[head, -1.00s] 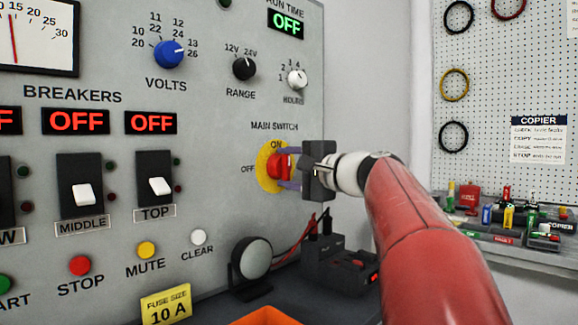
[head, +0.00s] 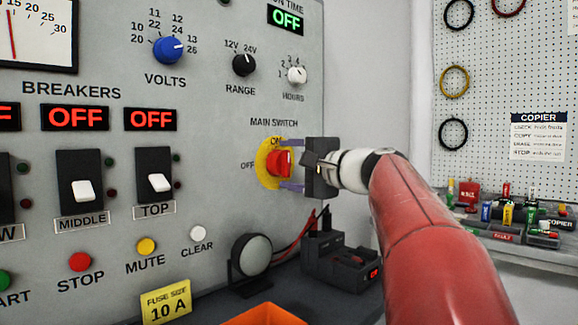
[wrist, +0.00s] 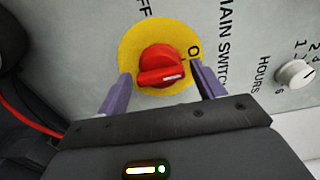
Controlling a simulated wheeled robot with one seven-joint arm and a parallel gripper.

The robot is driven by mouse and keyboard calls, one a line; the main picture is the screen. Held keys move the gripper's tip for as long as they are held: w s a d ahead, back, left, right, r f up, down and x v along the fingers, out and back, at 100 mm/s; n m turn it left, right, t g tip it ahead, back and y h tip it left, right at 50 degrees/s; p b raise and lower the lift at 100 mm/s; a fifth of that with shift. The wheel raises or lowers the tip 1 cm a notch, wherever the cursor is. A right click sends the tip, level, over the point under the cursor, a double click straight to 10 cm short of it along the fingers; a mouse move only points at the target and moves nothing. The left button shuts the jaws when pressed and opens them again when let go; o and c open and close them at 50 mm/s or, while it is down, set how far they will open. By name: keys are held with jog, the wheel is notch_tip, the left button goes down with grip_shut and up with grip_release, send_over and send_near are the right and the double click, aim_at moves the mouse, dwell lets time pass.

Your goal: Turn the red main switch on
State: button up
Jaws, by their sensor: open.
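The red main switch (head: 279,163) is a rotary knob on a yellow disc (head: 264,170) on the grey panel, with ON printed above and OFF at the left. In the wrist view the red knob (wrist: 160,66) shows a white mark on its right side, the side where the partly covered ON lettering is. My gripper (head: 290,165) faces the knob, its two purple fingers apart, one above and one below it. In the wrist view my gripper (wrist: 161,74) is open, with a gap between each finger and the knob.
Round knobs for range (head: 244,65) and hours (head: 297,75) sit above the switch. A round grey device (head: 252,256) and a black box with red leads (head: 340,262) stand below. The green run time display (head: 286,18) reads OFF. A pegboard (head: 510,80) hangs at the right.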

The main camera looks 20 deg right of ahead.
jog(key=v, duration=0.7)
jog(key=shift+b, duration=0.45)
